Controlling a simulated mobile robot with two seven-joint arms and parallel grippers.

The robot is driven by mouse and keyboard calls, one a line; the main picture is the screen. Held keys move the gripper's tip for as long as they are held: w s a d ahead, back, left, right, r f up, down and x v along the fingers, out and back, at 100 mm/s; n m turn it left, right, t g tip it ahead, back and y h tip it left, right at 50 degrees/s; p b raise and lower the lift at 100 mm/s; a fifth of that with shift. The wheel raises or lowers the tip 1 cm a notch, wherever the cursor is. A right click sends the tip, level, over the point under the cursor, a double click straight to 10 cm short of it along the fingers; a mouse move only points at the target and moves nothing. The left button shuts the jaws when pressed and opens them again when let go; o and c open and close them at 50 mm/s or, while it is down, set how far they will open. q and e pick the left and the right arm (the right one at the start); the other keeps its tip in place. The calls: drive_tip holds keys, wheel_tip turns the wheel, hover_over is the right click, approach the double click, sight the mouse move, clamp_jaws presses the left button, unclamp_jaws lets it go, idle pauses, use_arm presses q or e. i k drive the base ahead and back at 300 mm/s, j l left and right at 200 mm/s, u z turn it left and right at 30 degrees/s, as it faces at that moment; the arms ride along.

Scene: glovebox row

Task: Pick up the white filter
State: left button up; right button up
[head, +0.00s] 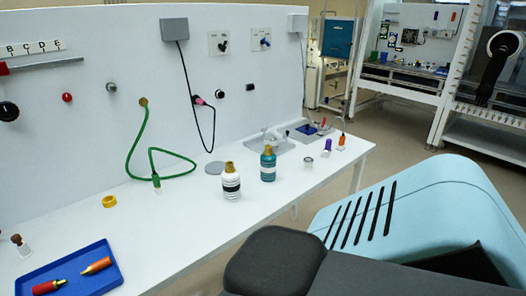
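I cannot make out a white filter for certain in the head view. A flat grey disc (215,167) lies on the white bench near the back wall. A small grey cylinder (308,163) stands near the bench's right end. Neither is clearly a white filter. Neither of my grippers is in view.
On the white bench (165,235) stand a white bottle (231,186) and a teal bottle (268,167). A blue tray (90,283) with red and orange items, a yellow ring (109,201) and a green hose (135,150) are left. The front middle is clear.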

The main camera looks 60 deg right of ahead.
sight(231, 180)
drive_tip(key=z, duration=1.65)
